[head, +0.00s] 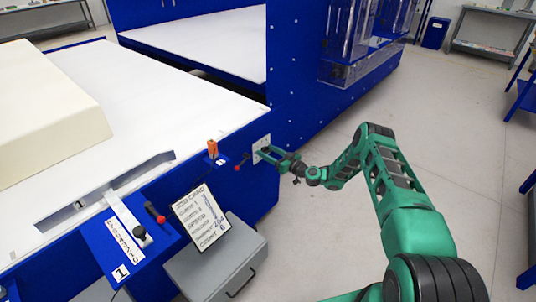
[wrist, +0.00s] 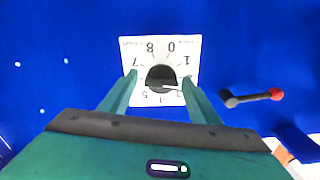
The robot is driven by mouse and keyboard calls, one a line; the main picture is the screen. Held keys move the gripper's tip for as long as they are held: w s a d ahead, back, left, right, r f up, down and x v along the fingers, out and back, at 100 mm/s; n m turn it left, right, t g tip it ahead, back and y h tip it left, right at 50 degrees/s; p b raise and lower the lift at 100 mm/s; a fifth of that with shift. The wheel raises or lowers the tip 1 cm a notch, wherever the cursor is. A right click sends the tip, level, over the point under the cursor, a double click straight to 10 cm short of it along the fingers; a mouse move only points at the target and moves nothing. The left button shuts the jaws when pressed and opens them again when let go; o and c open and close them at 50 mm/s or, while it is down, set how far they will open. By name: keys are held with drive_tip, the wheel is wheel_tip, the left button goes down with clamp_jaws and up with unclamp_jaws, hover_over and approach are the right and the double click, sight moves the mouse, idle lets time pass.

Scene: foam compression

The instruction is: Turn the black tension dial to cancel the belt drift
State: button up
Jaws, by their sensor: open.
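The black tension dial (wrist: 161,76) sits on a white numbered plate (wrist: 185,50) on the blue machine panel. In the wrist view, my gripper (wrist: 160,90) is open, with one green finger on each side of the dial's lower part. I cannot tell whether the fingers touch it. A light pointer mark lies on the dial's lower right; the fingers cover some numbers. In the head view, my gripper (head: 266,155) reaches the plate (head: 262,143), and the dial is hidden behind it. The white belt (head: 180,100) carries a cream foam block (head: 45,110).
A red-tipped black lever (wrist: 252,97) sticks out right of the dial; it also shows in the head view (head: 242,161). An orange knob (head: 212,147) stands above it. Another red-tipped lever (head: 155,212) and a job card (head: 203,220) are at lower left.

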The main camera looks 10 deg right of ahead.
drive_tip(key=shift+c, duration=0.3)
drive_tip(key=c, duration=1)
drive_tip(key=shift+d+m, duration=0.1)
drive_tip(key=shift+m, duration=0.2)
